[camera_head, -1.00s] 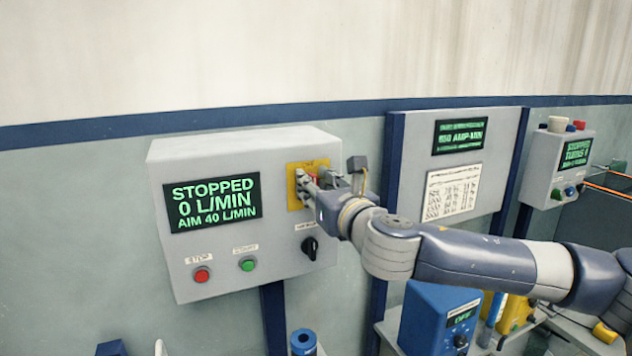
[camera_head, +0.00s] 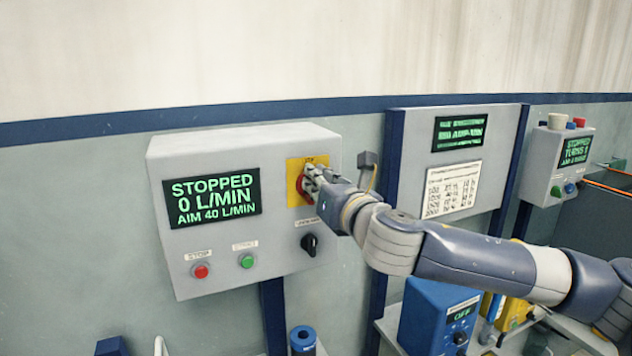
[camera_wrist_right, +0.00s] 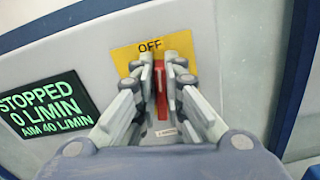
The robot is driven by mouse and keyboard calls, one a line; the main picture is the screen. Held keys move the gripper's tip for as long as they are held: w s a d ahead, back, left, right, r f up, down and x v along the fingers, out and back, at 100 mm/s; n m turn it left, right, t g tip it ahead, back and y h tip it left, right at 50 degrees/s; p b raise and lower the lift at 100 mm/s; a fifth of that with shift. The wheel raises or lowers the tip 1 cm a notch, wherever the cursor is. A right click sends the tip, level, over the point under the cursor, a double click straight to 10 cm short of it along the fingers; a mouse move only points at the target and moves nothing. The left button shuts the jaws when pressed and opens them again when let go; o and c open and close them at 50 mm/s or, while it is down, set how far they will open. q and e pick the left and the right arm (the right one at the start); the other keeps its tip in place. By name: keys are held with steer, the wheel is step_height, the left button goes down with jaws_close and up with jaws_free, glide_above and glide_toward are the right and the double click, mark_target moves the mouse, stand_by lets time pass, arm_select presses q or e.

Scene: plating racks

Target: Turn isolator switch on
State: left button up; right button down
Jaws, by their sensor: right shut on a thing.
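The isolator switch (camera_head: 300,190) is a red rotary handle on a yellow plate (camera_head: 294,166), on the front of a grey control box (camera_head: 230,150). In the right wrist view the red handle (camera_wrist_right: 161,100) stands in line with the "OFF" label on the yellow plate (camera_wrist_right: 178,42). My right gripper (camera_head: 312,180) is at the switch with its fingers shut on the handle's two sides; it also shows in the right wrist view (camera_wrist_right: 161,85). The fingers hide part of the handle. My left gripper is not in view.
The box's display (camera_head: 212,199) reads "STOPPED 0 L/MIN AIM 40 L/MIN". Below are a red button (camera_head: 201,271), a green button (camera_head: 247,261) and a black knob (camera_head: 310,244). A blue unit (camera_head: 437,318) stands lower right, under my right arm.

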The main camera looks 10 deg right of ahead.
steer(key=shift+w+d+f+m+b, duration=0.1)
steer(key=shift+d+f+m+b, duration=0.25)
steer(key=shift+m, duration=2.25)
steer(key=shift+d+f+m+b, duration=0.2)
steer(key=shift+f+m+b, duration=0.15)
steer(key=shift+m, duration=2.25)
steer(key=shift+w+d+f+m+b, duration=0.1)
steer(key=shift+d+f+m+b, duration=0.25)
steer(key=shift+m, duration=2.25)
steer(key=c, duration=1.7)
jaws_free()
steer(key=shift+s, duration=0.15)
steer(key=s, duration=0.4)
steer(key=s+d, duration=0.1)
steer(key=s, duration=0.2)
steer(key=s+d, duration=0.1)
steer(key=s, duration=0.3)
steer(key=shift+s+d, duration=0.15)
steer(key=shift+s, duration=0.15)
